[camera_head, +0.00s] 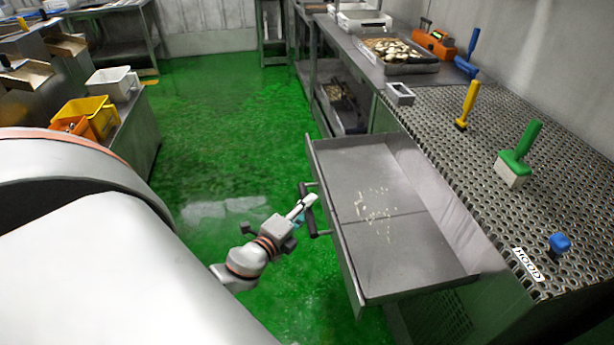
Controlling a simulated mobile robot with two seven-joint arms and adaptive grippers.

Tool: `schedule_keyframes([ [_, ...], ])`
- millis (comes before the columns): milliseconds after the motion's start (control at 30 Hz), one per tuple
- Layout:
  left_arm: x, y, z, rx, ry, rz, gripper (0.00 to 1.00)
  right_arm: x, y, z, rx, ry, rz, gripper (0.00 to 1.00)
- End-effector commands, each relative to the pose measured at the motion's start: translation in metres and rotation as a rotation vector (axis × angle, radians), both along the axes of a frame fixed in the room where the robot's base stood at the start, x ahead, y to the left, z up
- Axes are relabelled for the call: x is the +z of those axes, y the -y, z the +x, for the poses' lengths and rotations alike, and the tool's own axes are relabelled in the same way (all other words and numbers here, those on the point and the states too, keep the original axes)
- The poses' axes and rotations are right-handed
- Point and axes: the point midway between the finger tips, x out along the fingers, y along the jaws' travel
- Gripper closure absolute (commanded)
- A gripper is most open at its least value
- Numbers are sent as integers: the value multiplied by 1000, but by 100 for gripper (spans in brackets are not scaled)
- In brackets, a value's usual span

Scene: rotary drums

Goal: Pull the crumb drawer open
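The crumb drawer (390,258) is a shallow grey metal tray that stands well out from under the perforated bench, with pale crumbs (374,205) on its floor. Its dark bar handle (313,222) is on the drawer's left-hand front face. My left gripper (305,207) is at the handle, and its light fingertips overlap the bar in this view. The fingers are small and partly merge with the handle, so I cannot tell whether they are closed around it. My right gripper is not in view.
The perforated bench top (450,110) holds a green brush (519,152), a yellow brush (468,105), a blue-handled tool (559,243) and a "HOOD" label (528,264). The green floor (235,130) between is clear.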

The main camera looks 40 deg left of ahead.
Motion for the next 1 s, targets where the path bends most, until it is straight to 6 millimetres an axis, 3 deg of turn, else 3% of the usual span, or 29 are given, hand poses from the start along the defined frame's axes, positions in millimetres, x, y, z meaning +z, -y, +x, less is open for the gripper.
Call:
schedule_keyframes([
  [267,0,1,-5,0,-1,-2,67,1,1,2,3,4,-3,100],
  [700,8,9,-64,3,0,-3,67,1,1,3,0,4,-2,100],
  [1000,10,10,-74,0,0,0,67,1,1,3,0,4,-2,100],
])
